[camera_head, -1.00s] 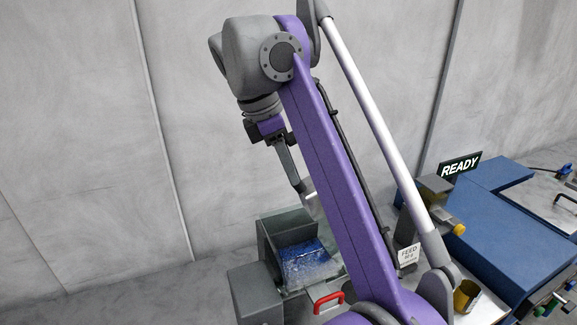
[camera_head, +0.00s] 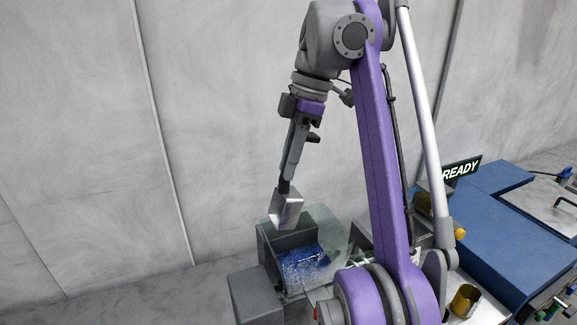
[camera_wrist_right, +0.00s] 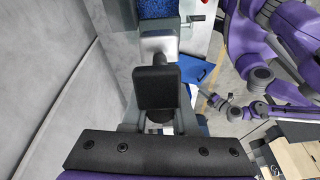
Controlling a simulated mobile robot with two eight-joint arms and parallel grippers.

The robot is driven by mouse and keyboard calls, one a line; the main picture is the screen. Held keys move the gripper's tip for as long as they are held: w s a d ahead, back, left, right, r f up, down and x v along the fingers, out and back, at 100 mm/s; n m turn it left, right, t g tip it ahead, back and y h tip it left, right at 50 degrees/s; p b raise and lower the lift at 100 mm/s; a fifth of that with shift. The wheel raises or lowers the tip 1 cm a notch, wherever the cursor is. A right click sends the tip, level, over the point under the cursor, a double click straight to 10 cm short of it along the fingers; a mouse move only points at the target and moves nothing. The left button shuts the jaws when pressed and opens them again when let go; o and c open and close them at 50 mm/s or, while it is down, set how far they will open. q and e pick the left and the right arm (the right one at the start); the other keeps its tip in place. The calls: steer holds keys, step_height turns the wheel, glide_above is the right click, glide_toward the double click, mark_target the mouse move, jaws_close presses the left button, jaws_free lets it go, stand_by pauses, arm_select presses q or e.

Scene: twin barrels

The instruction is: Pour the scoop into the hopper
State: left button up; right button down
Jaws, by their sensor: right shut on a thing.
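My right gripper (camera_head: 288,176) points down and is shut on the dark handle of a silver metal scoop (camera_head: 287,208). The scoop hangs over the back of a grey bin (camera_head: 268,247) that holds blue granules (camera_head: 303,264) behind clear panels. The scoop looks tilted, and I cannot tell whether anything is in it. In the right wrist view the scoop (camera_wrist_right: 158,45) shows beyond the dark finger pad (camera_wrist_right: 157,88), with blue granules (camera_wrist_right: 155,8) at the top edge. I cannot clearly make out a separate hopper; my right arm hides part of the equipment. My left gripper is out of view.
A grey block (camera_head: 255,295) stands in front of the bin. A grey wall (camera_head: 80,130) closes the back; the left floor is clear.

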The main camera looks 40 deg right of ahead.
steer(key=shift+r+y, duration=0.15)
steer(key=shift+y, duration=0.35)
steer(key=shift+a, duration=0.1)
step_height(320, 180, up, 2)
steer(key=y, duration=0.1)
steer(key=t+y, duration=0.1)
steer(key=y, duration=0.1)
steer(key=shift+r+y, duration=0.2)
steer(key=shift+y, duration=0.1)
